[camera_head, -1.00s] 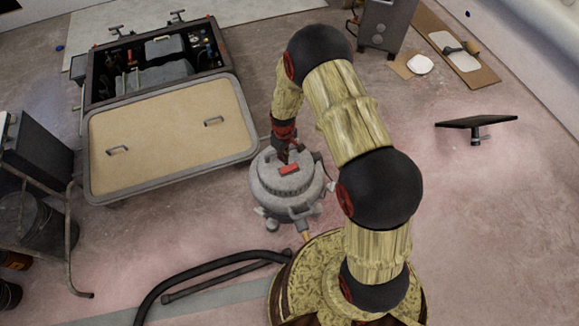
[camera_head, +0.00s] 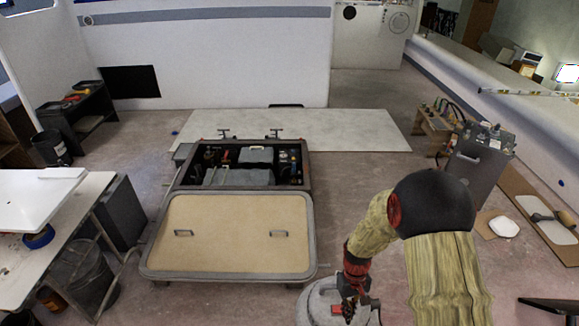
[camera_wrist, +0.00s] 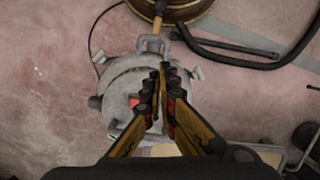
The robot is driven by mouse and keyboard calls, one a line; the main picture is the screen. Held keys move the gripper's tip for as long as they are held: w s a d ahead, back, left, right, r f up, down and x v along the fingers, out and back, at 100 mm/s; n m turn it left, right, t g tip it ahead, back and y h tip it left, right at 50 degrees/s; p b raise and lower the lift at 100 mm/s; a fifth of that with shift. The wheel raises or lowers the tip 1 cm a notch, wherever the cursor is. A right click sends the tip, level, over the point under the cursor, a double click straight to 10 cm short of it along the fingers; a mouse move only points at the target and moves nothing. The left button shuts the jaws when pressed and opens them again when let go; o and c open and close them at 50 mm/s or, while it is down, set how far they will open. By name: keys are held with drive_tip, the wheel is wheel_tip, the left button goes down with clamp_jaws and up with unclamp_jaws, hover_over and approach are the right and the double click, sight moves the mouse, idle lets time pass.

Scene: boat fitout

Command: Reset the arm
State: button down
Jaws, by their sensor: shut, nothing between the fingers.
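My arm shows at the lower right of the head view, bent over with its wrist pointing down. My gripper (camera_head: 354,308) is above a grey round canister vacuum (camera_head: 316,305), which is cut off by the bottom edge. In the wrist view my gripper (camera_wrist: 162,78) has its two fingers together with nothing between them. The canister (camera_wrist: 127,82) lies beneath and beyond the fingertips there, with its handle and a red part showing. I cannot tell whether the fingertips touch it.
An open hatch box (camera_head: 180,180) with a tan lid (camera_head: 228,258) stands left of my arm. A work table (camera_head: 92,190) is at far left. A grey cabinet (camera_head: 476,165) stands at right. A black hose (camera_wrist: 240,60) lies near the canister. Floor between hatch and cabinet is clear.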

drive_tip(key=s+r+m+t, duration=0.1)
drive_tip(key=s+r, duration=0.4)
drive_tip(key=r, duration=0.8)
drive_tip(key=s+r+t, duration=0.4)
drive_tip(key=s+r, duration=0.1)
drive_tip(key=r, duration=0.8)
drive_tip(key=s+r+m+t, duration=0.1)
drive_tip(key=s+r+t, duration=0.2)
drive_tip(key=r, duration=1.1)
drive_tip(key=shift+s+m, duration=0.3)
drive_tip(key=shift+s, duration=0.85)
